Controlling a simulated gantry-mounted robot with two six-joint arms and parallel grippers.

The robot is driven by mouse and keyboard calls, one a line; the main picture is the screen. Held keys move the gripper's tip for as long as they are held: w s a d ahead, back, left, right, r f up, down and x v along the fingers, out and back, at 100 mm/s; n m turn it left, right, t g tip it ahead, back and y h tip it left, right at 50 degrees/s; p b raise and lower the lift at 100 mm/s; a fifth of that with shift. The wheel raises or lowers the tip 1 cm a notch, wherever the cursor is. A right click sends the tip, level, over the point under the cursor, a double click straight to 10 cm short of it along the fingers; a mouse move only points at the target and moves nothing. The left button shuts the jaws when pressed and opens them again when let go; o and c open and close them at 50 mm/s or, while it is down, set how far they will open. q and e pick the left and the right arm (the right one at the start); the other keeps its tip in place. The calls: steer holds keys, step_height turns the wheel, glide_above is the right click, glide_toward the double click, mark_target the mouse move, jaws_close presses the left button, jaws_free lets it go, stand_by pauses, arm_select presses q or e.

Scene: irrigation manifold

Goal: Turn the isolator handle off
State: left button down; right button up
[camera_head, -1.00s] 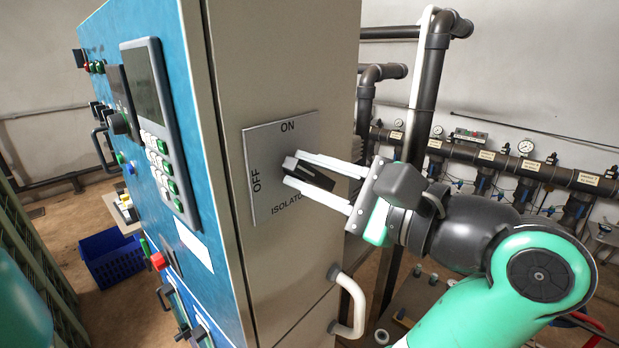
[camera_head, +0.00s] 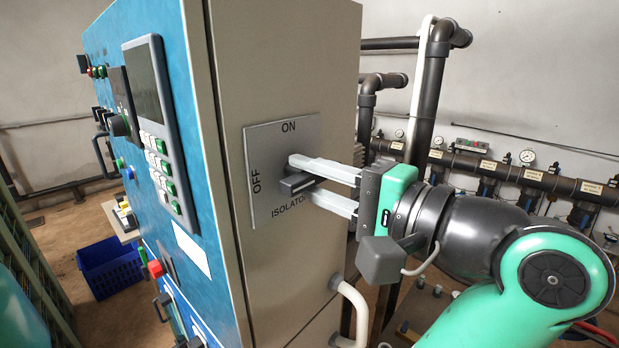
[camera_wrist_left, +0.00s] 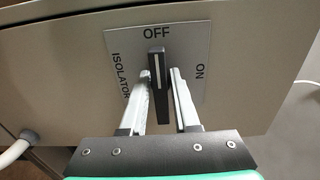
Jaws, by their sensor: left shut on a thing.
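The isolator handle (camera_head: 297,184) is a dark bar with a white mark, on a grey plate (camera_head: 262,140) lettered ON, OFF and ISOLATOR on the cabinet side. The handle lies about level, its marked end toward OFF. In the left wrist view the handle (camera_wrist_left: 158,85) stands upright in the picture with its marked end just below OFF; ON is to the right on the plate (camera_wrist_left: 197,40). My left gripper (camera_head: 305,180) is shut on the handle, one finger on each side; its fingers also show in the wrist view (camera_wrist_left: 158,100). My right gripper is not in view.
A white handle (camera_head: 352,310) sticks out of the cabinet (camera_head: 285,60) below the plate. Dark vertical pipes (camera_head: 428,95) stand behind my left arm. A manifold with gauges (camera_head: 527,157) runs along the wall. A blue crate (camera_head: 105,265) is on the floor left.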

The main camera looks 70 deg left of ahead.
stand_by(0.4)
arm_select(q)
steer(key=c, duration=0.8)
jaws_free()
